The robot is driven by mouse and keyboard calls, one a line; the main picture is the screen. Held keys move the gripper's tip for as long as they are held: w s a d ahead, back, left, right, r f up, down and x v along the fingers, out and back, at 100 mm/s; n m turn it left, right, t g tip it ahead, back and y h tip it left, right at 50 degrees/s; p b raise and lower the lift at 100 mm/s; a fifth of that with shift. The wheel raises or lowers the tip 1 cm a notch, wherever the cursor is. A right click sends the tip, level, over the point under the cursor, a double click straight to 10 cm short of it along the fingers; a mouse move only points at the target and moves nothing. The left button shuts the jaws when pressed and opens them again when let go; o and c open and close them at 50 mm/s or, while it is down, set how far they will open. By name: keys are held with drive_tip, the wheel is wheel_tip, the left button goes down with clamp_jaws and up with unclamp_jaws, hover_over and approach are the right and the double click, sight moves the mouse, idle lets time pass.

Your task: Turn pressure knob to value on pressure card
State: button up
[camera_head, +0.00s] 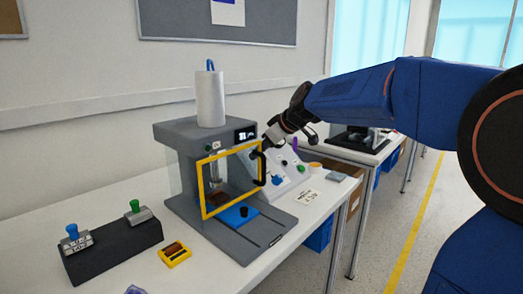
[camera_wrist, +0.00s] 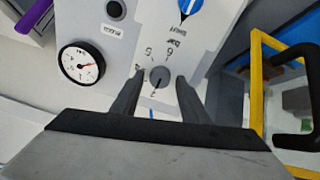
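The white control panel (camera_head: 290,183) stands on the table beside the grey press. In the wrist view a small round grey knob (camera_wrist: 159,77) with a dark pointer line sits on the panel, with printed numbers and "bar" around it; the pointer is toward the lower side of the picture. My gripper (camera_wrist: 159,80) is open, one finger on each side of this knob, with gaps visible; contact cannot be told.
A round gauge (camera_wrist: 82,62) and a blue knob (camera_wrist: 189,7) are near the grey knob. The press's yellow guard frame (camera_head: 204,190) with a black handle (camera_head: 262,169) stands close to the gripper. A black block with blue and green handles (camera_head: 110,250) is at left.

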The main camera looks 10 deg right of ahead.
drive_tip(key=c, duration=0.8)
drive_tip(key=m, duration=0.4)
drive_tip(key=shift+m+h, duration=0.3)
drive_tip(key=shift+m, duration=0.1)
drive_tip(key=m, duration=0.4)
drive_tip(key=shift+w+m, duration=0.1)
drive_tip(key=shift+m, duration=0.2)
drive_tip(key=m, duration=0.4)
drive_tip(key=shift+m+h, duration=0.3)
drive_tip(key=shift+h, duration=0.1)
drive_tip(key=shift+m+g, duration=0.3)
drive_tip(key=shift+m, duration=1.6)
